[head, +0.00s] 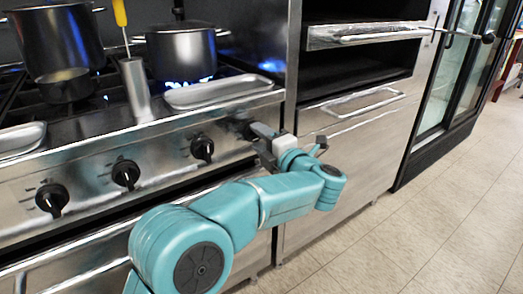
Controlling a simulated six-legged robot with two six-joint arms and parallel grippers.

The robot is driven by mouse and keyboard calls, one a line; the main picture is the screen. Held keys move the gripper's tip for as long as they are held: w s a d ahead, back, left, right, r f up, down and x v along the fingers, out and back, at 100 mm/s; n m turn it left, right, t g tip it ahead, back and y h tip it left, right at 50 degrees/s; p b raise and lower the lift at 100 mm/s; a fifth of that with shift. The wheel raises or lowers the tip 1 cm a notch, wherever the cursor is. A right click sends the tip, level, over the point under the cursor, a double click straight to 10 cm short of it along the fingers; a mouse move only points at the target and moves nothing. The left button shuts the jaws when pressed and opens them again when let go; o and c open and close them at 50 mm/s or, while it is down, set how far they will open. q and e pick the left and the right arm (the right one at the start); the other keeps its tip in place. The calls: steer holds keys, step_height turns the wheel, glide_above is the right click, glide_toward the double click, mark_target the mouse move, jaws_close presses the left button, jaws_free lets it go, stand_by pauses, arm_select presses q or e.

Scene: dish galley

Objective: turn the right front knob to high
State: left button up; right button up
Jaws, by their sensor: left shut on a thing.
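The stove front (160,155) carries a row of black knobs. The rightmost knob (248,131) is mostly hidden by my left gripper (257,137). My teal left arm reaches in from below, and the gripper is shut on that knob. Its setting cannot be read here. The other knobs, at the left (52,199), the middle (125,174) and right of middle (203,149), are uncovered, with their white marks pointing roughly down. My right gripper is not in view.
A pot (181,52) stands over a blue flame at the back right burner. A larger pot (58,42) is at the left. A metal tray (222,91) lies along the stove's front ledge. Steel oven doors (350,150) stand to the right. The tiled floor (430,220) is clear.

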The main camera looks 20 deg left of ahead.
arm_select(q)
steer(key=shift+a+n+b, duration=0.15)
steer(key=shift+n+b, duration=0.5)
steer(key=shift+n, duration=0.25)
steer(key=shift+r+n+b, duration=0.1)
steer(key=shift+n+b, duration=0.2)
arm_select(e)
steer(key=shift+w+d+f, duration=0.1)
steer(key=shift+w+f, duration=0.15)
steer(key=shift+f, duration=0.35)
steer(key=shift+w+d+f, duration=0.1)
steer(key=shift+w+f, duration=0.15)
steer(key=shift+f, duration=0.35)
arm_select(q)
steer(key=o, duration=1)
